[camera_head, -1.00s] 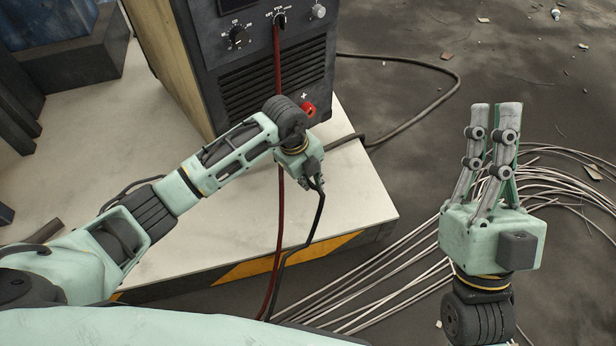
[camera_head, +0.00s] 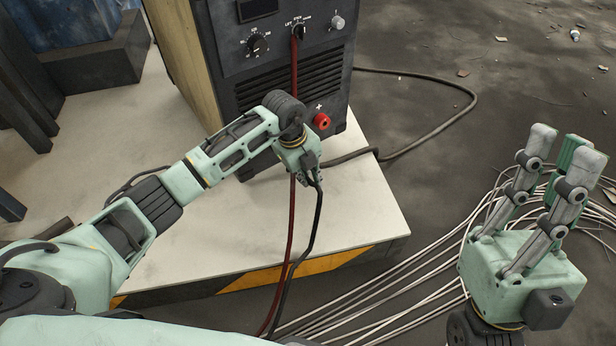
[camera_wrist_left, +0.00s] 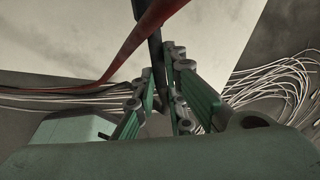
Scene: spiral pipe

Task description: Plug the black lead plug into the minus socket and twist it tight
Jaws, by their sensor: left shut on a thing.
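My left gripper (camera_head: 306,168) is in front of the welder's lower front, its fingers mostly hidden in the head view. In the left wrist view its fingers (camera_wrist_left: 158,92) are shut on the black lead plug (camera_wrist_left: 155,60). The black lead (camera_head: 316,215) hangs down from this gripper. The welder (camera_head: 275,80) shows a red socket (camera_head: 321,121) marked plus. The minus socket is not visible; my left wrist covers part of the lower front. My right gripper (camera_head: 565,142) is open and empty, pointing up at the right.
A red lead (camera_head: 293,215) runs down the welder's front, close beside my left gripper; it also crosses the left wrist view (camera_wrist_left: 140,40). The welder stands on a pale platform (camera_head: 370,205) with a striped edge. Loose wires (camera_head: 400,285) and a dark cable (camera_head: 440,130) lie on the floor.

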